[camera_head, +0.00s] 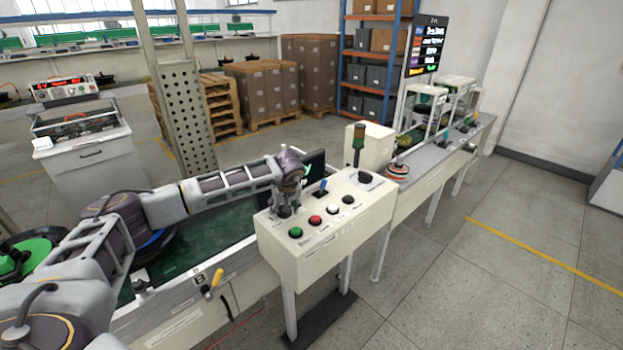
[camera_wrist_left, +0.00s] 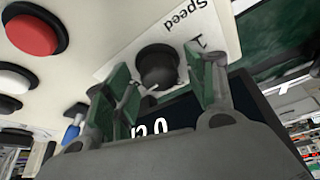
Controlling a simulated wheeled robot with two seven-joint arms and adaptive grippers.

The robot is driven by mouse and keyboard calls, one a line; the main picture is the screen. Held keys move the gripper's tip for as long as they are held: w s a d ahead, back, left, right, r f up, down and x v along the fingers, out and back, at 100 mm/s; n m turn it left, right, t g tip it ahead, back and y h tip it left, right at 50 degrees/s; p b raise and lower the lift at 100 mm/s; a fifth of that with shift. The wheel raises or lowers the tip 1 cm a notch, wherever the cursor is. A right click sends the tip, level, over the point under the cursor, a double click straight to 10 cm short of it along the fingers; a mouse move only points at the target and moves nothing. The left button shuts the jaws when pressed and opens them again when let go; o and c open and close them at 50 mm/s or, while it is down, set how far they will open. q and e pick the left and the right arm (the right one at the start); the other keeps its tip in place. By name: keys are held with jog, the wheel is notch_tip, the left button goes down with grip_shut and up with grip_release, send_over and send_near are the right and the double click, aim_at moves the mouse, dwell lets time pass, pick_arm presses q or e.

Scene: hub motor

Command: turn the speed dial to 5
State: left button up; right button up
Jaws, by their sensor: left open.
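The speed dial (camera_wrist_left: 157,67) is a black round knob on a white label marked "Speed", with a "1" printed near it. My left gripper (camera_wrist_left: 160,95) is open, with one green-padded finger on each side of the dial in the wrist view. I cannot tell whether the fingers touch the dial. In the head view my left gripper (camera_head: 287,207) points down over the left end of the cream control panel (camera_head: 330,240), hiding most of the dial. The dial's pointer and the other scale numbers cannot be read. My right gripper is not in view.
Green (camera_head: 295,232), red (camera_head: 315,220), white (camera_head: 332,212) and black (camera_head: 348,199) buttons line the panel's front. A signal tower (camera_head: 359,140) rises at the back.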

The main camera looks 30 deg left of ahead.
pick_arm(q)
jog(key=shift+w+d+n+g+y+p, duration=0.1)
jog(key=shift+n+g+y+p, duration=0.2)
jog(key=shift+n, duration=0.7)
jog(key=shift+n+g+p, duration=0.1)
jog(key=shift+n+g, duration=0.3)
jog(key=shift+n, duration=0.6)
jog(key=shift+n+g, duration=0.7)
jog(key=shift+n, duration=0.9)
jog(key=d+r+n+t, duration=0.1)
jog(key=d+r+n, duration=0.2)
jog(key=n, duration=0.6)
jog(key=w+d+r+n+t+h, duration=0.1)
jog(key=d+r+n, duration=0.3)
jog(key=r+n, duration=0.3)
jog(key=w+d+r+n+t, duration=0.1)
jog(key=d+r+n, duration=0.2)
jog(key=n, duration=0.8)
jog(key=shift+d+r+t+b, duration=0.25)
jog(key=shift+r+t+b, duration=0.15)
jog(key=shift+r, duration=0.6)
dwell(0.4)
jog(key=shift+n, duration=0.3)
